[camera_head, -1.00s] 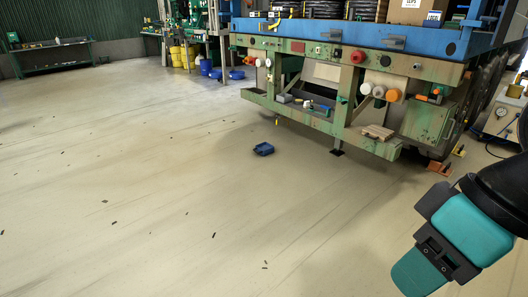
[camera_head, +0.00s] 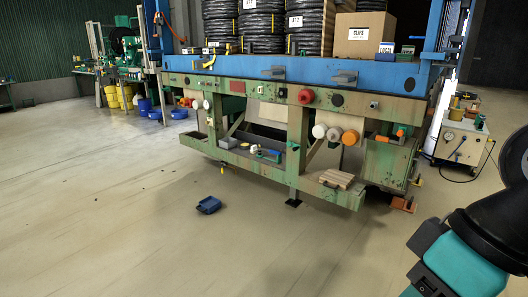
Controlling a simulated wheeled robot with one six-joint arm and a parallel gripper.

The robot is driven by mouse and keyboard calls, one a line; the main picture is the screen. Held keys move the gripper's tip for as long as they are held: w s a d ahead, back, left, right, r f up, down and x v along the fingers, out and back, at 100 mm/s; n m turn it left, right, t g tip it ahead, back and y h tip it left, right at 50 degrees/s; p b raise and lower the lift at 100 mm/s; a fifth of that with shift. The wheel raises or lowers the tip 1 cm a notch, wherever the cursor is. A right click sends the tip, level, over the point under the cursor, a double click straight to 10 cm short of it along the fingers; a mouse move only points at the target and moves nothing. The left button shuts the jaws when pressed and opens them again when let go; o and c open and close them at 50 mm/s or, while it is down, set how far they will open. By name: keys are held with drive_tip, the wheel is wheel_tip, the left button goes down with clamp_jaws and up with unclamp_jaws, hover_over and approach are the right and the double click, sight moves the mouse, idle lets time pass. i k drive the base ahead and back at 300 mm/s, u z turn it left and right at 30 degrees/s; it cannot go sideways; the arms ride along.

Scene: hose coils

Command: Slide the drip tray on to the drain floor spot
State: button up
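A small dark blue tray-like object (camera_head: 208,205), which looks like the drip tray, lies alone on the open floor, left of centre and in front of the green bench. It is too small to see what is inside it. I cannot make out a marked drain spot on the floor. My teal and black arm shows at the lower right, far from the tray and not touching it. The fingers of my gripper are not in view.
A long green bench (camera_head: 235,158) with a blue top (camera_head: 350,78) fills the middle and right, holding black hose coils (camera_head: 262,32) and a cardboard box (camera_head: 362,35). A wheeled cart (camera_head: 458,142) stands at right. Yellow and blue buckets (camera_head: 112,97) stand back left. The left floor is clear.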

sight(210, 205)
drive_tip(key=z, duration=0.1)
drive_tip(key=i, duration=2.4)
drive_tip(key=u, duration=0.65)
drive_tip(key=i, duration=2.05)
drive_tip(key=u, duration=1.35)
drive_tip(key=i, duration=1.05)
drive_tip(key=u, duration=0.4)
